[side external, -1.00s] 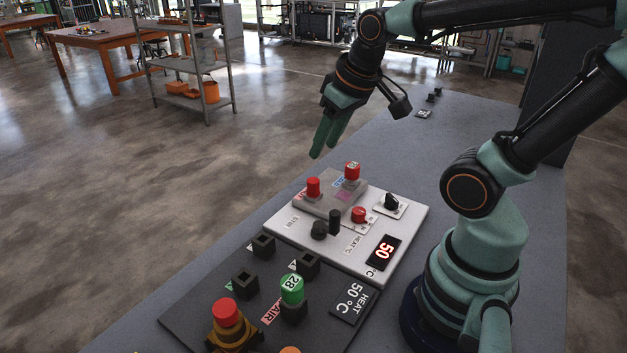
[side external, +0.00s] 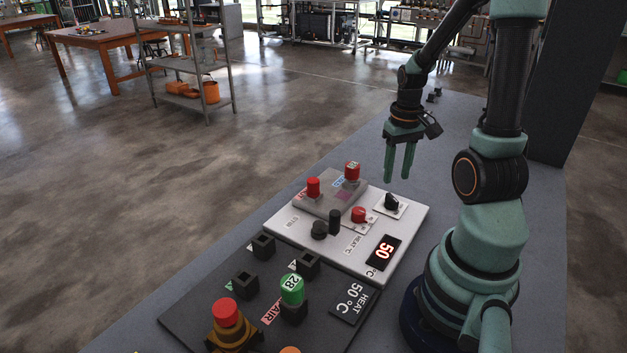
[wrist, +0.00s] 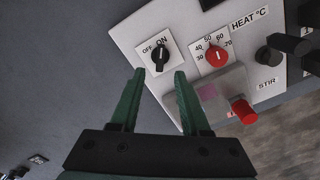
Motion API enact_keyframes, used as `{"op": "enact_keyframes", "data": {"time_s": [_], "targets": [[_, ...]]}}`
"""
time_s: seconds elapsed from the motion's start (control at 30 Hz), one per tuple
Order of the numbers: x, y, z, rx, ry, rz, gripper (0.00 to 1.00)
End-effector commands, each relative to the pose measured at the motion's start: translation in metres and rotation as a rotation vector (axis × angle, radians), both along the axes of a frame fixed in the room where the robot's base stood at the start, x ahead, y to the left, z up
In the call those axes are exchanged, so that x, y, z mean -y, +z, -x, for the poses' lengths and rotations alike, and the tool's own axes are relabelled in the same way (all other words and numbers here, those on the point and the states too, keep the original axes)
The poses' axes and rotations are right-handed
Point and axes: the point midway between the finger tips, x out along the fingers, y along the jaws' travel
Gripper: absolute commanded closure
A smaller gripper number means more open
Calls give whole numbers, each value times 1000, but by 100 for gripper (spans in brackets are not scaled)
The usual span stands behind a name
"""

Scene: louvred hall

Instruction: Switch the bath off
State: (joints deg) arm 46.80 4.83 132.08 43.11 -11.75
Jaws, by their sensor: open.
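The black rotary on/off switch (side external: 392,202) sits on a small white plate at the far right corner of the white bath panel (side external: 338,257). In the wrist view the switch (wrist: 160,55) lies just beyond my fingertips, between their lines, with OFF and ON labels above it. Its pointer seems turned towards ON, but it is small. The panel's display (side external: 384,252) glows red with 50. My gripper (side external: 398,176) is open and empty, pointing down above the switch and apart from it. In the wrist view both green fingers of my gripper (wrist: 159,74) show.
A red heat knob (side external: 358,214) sits beside the switch. A grey block with two red-capped posts (side external: 313,187) and a black stir knob (side external: 319,229) stand farther left. A dark panel (side external: 210,308) with green and red buttons lies nearer. The bench right of the switch is clear.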

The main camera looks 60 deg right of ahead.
Motion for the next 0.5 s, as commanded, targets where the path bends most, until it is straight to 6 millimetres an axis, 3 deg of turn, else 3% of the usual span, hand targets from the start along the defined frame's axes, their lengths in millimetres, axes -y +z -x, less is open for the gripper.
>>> {"op": "enact_keyframes", "data": {"time_s": [0.5], "targets": [[-1, -67, 1, -4, 1, -4, 54]]}}
